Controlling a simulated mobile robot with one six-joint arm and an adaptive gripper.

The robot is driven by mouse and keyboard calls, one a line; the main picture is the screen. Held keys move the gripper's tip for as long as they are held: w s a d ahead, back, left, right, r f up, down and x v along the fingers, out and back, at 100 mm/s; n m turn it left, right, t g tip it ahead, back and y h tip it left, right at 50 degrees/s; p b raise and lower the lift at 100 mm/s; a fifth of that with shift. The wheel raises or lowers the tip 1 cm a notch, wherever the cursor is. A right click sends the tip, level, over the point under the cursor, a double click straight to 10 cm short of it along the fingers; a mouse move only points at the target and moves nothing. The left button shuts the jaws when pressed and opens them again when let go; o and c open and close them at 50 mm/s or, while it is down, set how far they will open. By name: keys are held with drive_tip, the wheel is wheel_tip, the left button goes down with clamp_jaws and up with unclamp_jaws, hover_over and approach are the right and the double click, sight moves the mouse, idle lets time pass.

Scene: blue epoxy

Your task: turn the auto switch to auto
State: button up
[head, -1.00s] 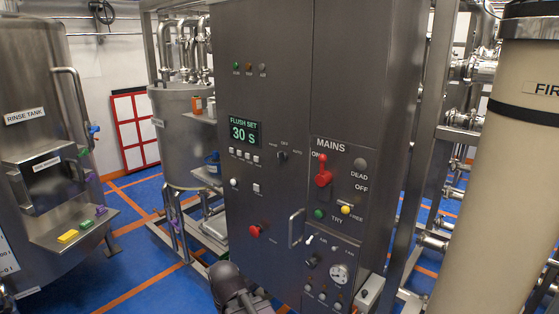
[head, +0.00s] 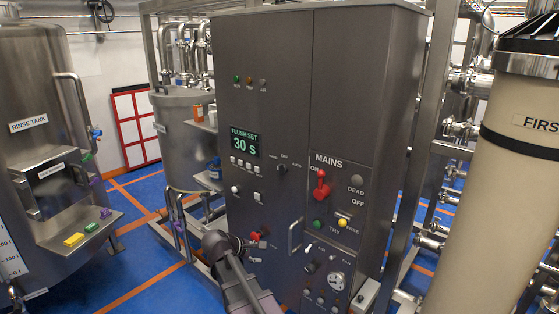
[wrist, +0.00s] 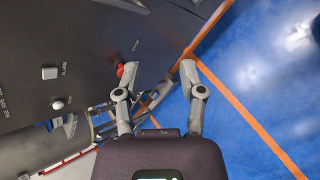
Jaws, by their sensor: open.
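The auto switch (head: 282,169) is a small dark rotary knob on the grey cabinet's left door, right of the green "30 S" display. Small labels sit around it; its pointer direction is too small to read. I cannot make out the switch in the wrist view. My gripper (wrist: 160,64) is open and empty in the wrist view, its two fingers spread wide. Its left fingertip appears close to the red knob (wrist: 122,69); contact is unclear. In the head view my arm is in front of the lower cabinet, below the switch.
The red knob (head: 259,236) and white buttons (head: 257,197) are below the switch. A bar handle (head: 295,235) stands out at the door's right. The MAINS panel (head: 336,190) has a red lever (head: 322,184). Blue floor (wrist: 250,75) is open beside the cabinet.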

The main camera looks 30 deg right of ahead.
drive_tip(key=w+d+r+n+t+h+p, duration=0.1)
drive_tip(key=w+d+r+n+h+p, duration=0.3)
drive_tip(key=r, duration=0.5)
drive_tip(key=n+t+h+p, duration=0.2)
drive_tip(key=n+t+h, duration=0.1)
drive_tip(key=n, duration=0.5)
approach(278, 169)
drive_tip(key=a, duration=0.3)
drive_tip(key=shift+s, duration=0.45)
drive_tip(key=shift+d, duration=0.15)
drive_tip(key=x, duration=1.3)
drive_tip(key=shift+d+r, duration=0.1)
drive_tip(key=shift+d, duration=0.25)
clamp_jaws()
